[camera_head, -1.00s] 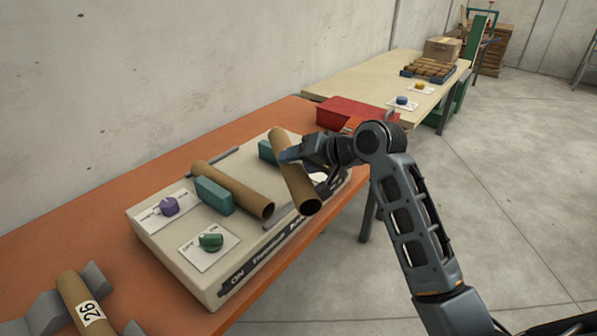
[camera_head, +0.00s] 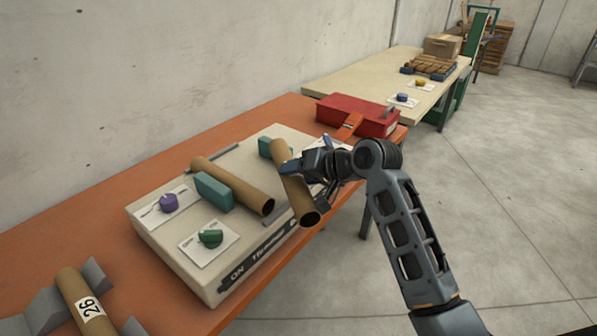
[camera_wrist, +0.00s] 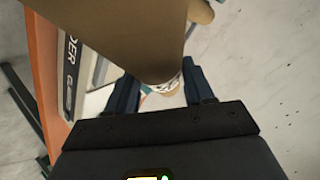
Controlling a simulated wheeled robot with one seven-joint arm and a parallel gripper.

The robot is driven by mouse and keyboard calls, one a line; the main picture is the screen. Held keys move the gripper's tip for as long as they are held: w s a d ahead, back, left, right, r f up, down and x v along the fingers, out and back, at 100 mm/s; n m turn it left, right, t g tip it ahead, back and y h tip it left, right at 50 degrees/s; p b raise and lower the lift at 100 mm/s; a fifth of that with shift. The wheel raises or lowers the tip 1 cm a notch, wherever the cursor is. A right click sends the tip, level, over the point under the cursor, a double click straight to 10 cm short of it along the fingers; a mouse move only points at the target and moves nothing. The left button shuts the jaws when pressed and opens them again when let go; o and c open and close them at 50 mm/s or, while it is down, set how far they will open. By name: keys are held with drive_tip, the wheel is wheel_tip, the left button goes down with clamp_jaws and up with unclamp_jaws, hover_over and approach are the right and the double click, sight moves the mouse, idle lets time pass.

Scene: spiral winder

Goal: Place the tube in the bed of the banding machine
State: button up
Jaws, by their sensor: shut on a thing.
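My gripper (camera_head: 292,166) is shut on a plain brown cardboard tube (camera_head: 299,198), held tilted over the right end of a cream machine (camera_head: 172,248). The tube's open end points toward the front edge; I cannot tell whether it touches the machine. In the wrist view the tube (camera_wrist: 120,30) fills the top, with the dark fingers (camera_wrist: 160,88) near its end. A second brown tube (camera_head: 240,188) lies on the machine beside a teal block (camera_head: 213,192). Nothing legible marks which machine is the banding machine.
A red box (camera_head: 355,115) with an orange part stands beyond my gripper. The far pale table (camera_head: 350,82) holds a tray of brown pieces (camera_head: 430,67). Purple (camera_head: 168,203) and green (camera_head: 210,238) knobs stand on the machine.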

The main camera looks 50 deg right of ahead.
drive_tip(key=o, duration=1.1)
